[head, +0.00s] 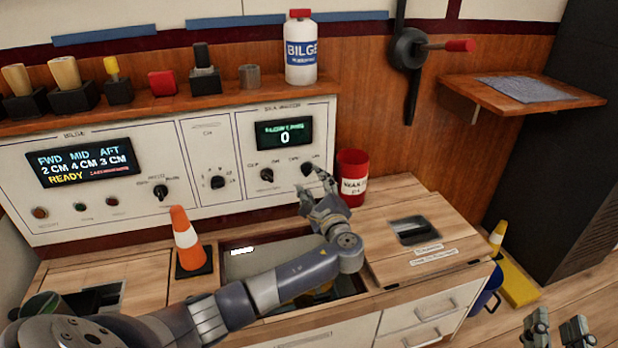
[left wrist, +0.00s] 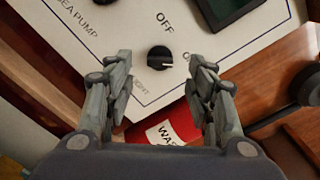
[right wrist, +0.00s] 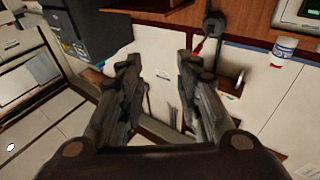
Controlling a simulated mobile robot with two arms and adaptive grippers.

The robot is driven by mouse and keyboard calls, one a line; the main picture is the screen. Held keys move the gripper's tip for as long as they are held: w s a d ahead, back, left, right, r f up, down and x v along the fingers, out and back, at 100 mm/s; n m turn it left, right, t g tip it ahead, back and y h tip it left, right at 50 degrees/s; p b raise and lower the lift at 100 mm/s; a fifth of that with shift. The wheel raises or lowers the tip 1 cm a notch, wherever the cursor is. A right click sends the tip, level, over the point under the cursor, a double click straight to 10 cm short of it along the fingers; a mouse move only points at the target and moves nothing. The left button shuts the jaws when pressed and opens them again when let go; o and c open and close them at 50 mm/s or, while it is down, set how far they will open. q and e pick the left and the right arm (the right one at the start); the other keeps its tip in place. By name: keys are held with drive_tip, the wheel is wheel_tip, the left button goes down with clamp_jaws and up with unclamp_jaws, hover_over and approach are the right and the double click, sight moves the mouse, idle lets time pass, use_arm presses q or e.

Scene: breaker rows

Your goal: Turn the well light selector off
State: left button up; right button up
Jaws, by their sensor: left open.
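Several black rotary selectors sit on the white panel (head: 120,220); their labels are too small in the head view to tell which is the well light one. My left gripper (head: 318,186) is open just in front of the rightmost selector (head: 307,169). In the left wrist view this black knob (left wrist: 160,57) shows beyond and between the open fingertips, apart from them. Its white mark points right, and "OFF" is printed above it in that picture. My right gripper (head: 556,330) is open and empty at the lower right, far from the panel.
A red cup (head: 352,170) stands just right of my left gripper. An orange cone (head: 186,240) stands on the counter to the left. A white bilge bottle (head: 300,55) and several levers line the shelf above. A black crank (head: 408,50) is on the wall.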

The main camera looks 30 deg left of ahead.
sight(308, 172)
use_arm(q)
drive_tip(key=b+x, duration=0.1)
drive_tip(key=x, duration=0.3)
drive_tip(key=shift+w+a, duration=0.15)
drive_tip(key=shift+a, duration=0.05)
drive_tip(key=shift+w+a, duration=0.25)
drive_tip(key=shift+a, duration=0.05)
use_arm(e)
wheel_tip(308, 172, up, 7)
drive_tip(key=s+t+y, duration=0.1)
drive_tip(key=s+t, duration=0.1)
drive_tip(key=t, duration=0.2)
drive_tip(key=shift+s+a+y, duration=0.15)
drive_tip(key=shift+s+y, duration=0.15)
drive_tip(key=shift+s, duration=0.05)
use_arm(q)
drive_tip(key=c, duration=1.1)
use_arm(e)
drive_tip(key=shift+f, duration=0.1)
